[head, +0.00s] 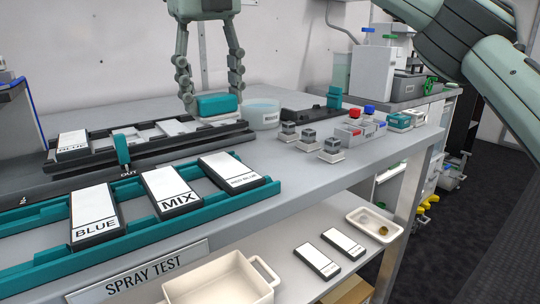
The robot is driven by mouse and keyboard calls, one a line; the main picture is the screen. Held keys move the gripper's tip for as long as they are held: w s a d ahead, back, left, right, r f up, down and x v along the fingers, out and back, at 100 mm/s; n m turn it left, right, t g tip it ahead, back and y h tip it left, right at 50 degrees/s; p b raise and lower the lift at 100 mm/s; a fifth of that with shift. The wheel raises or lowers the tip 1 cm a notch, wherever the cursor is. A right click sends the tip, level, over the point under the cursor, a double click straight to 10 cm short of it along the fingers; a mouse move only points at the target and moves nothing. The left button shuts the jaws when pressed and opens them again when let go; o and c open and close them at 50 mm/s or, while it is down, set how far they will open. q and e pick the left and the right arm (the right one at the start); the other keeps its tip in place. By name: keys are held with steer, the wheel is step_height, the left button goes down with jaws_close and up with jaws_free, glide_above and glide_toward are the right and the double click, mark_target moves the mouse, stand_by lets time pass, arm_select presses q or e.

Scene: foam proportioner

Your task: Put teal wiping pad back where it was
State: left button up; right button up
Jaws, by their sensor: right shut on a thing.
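The teal wiping pad (217,104) is a small block, teal on top with a pale underside. My right gripper (213,96) reaches down from the top of the head view and is shut on the pad, one finger on each side. The pad is at the far right end of the dark rack (160,150), just left of a round, pale blue dish (264,114). I cannot tell whether the pad touches the surface beneath it. My left gripper is not in view.
A teal rail rack (28,222) holds white cards marked BLUE (95,212) and MIX (170,187), plus another (232,170). Small grey blocks (309,137) and red-topped containers (352,130) stand right. A lower shelf holds a cream bin (222,282).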

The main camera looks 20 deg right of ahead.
steer(key=shift+w+d+f, duration=0.15)
steer(key=shift+w+d, duration=0.05)
steer(key=shift+w, duration=0.1)
steer(key=w+d+f, duration=0.1)
steer(key=d+f, duration=0.1)
steer(key=d, duration=0.1)
steer(key=d+f, duration=0.2)
steer(key=d, duration=0.2)
steer(key=w+d+f, duration=0.1)
steer(key=d+f, duration=0.1)
steer(key=d, duration=0.1)
steer(key=shift+w+d+f, duration=0.35)
steer(key=shift+d, duration=0.05)
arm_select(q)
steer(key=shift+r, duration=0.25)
arm_select(e)
steer(key=shift+f, duration=2)
steer(key=shift+f, duration=0.15)
steer(key=o, duration=1.1)
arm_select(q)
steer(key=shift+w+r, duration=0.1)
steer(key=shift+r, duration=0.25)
arm_select(e)
steer(key=shift+r, duration=0.45)
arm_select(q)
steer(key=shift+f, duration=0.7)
arm_select(e)
steer(key=r, duration=0.7)
steer(key=shift+s+a, duration=0.15)
steer(key=shift+s, duration=0.25)
